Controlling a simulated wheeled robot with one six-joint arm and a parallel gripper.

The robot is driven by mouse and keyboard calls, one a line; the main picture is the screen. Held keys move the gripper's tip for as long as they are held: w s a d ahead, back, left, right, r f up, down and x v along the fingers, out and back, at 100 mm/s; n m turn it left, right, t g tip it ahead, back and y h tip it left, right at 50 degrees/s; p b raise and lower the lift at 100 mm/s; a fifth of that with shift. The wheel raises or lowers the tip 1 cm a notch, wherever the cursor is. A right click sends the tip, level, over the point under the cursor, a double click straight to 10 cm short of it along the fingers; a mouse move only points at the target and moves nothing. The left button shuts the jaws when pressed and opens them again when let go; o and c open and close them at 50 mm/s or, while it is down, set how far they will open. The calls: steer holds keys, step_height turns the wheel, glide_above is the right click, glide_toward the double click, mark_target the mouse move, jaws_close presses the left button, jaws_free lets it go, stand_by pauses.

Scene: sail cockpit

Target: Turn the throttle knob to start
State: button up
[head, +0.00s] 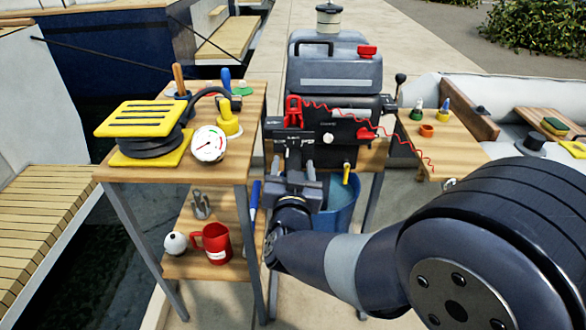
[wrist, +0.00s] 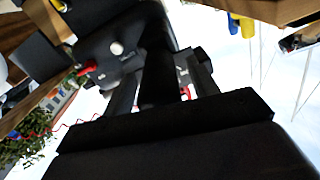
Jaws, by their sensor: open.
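The black outboard motor (head: 345,112) stands in the middle of the head view. A small pale round knob (head: 328,138) sits on its front; it also shows in the wrist view (wrist: 117,47). No label marks the throttle knob. My gripper (head: 294,152) is in front of the motor, left of the pale knob. In the wrist view my gripper (wrist: 163,80) is open, its two fingers apart. A dark, bar-like part (wrist: 158,72) appears between the fingers; I cannot tell whether they touch it. My gripper partly hides the motor's front in the head view.
A wooden cart with a yellow pump (head: 150,120) and gauge (head: 209,144) stands left. A blue bucket (head: 338,212) is below.

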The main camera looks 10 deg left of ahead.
steer(key=shift+c, duration=0.4)
steer(key=c, duration=0.9)
steer(key=shift+f+b, duration=0.1)
steer(key=shift+b, duration=0.25)
steer(key=m+b, duration=0.2)
steer(key=m, duration=0.1)
steer(key=shift+f, duration=0.1)
steer(key=shift+m+b, duration=1.85)
steer(key=shift+m, duration=0.45)
steer(key=o, duration=1)
